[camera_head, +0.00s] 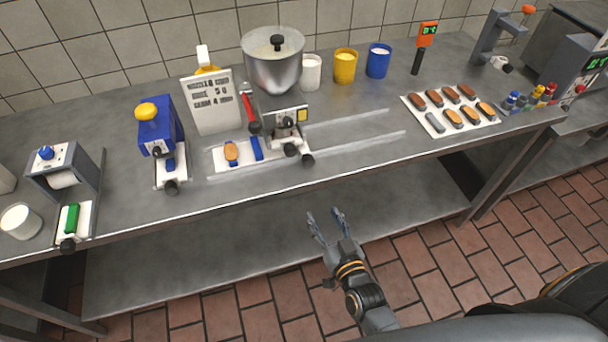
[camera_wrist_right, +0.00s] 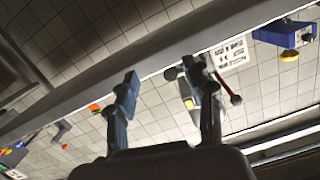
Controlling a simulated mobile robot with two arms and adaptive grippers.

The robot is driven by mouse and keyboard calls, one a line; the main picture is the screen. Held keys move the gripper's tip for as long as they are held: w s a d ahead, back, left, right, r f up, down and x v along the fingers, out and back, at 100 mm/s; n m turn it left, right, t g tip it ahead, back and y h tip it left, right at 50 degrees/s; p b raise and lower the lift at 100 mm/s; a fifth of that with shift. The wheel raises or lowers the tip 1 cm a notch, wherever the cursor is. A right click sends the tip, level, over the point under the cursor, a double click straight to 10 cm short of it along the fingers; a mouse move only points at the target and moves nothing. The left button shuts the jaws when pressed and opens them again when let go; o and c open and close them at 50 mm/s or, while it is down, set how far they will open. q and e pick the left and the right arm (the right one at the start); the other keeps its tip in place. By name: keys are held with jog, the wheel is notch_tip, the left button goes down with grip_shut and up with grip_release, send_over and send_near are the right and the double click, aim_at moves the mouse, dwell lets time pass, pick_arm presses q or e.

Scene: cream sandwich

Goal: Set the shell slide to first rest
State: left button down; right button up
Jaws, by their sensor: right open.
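A white slide plate (camera_head: 218,165) lies on the counter below the steel hopper machine (camera_head: 274,62), with an oval orange-brown shell (camera_head: 231,152) on a blue holder and a blue bar (camera_head: 257,149) on it. Black knobs (camera_head: 307,160) show at its right end. I cannot tell for sure that this is the shell slide, or which position is its first rest. My right gripper (camera_head: 325,213) is open and empty in front of the counter's edge, apart from everything. Its two spread fingers show in the right wrist view (camera_wrist_right: 163,85). My left gripper is not in view.
A blue machine (camera_head: 158,125) and a grey frame with a green block (camera_head: 70,218) stand left. A sign (camera_head: 211,101) stands behind the plate. Cups (camera_head: 345,66) stand behind; a white tray (camera_head: 413,101) of oval pieces lies right. Two pale tracks (camera_head: 350,141) cross otherwise clear counter.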

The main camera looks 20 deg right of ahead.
jog(key=t, duration=0.1)
send_near(310, 165)
jog(key=shift+m+h, duration=0.3)
jog(key=w, duration=0.3)
jog(key=w+p, duration=0.1)
jog(key=w, duration=0.5)
jog(key=shift+a+p, duration=0.4)
jog(key=shift+w+f, duration=0.1)
jog(key=shift+w, duration=0.6)
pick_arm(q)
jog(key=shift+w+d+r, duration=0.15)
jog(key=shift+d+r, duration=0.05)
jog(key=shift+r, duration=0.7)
pick_arm(e)
grip_shut()
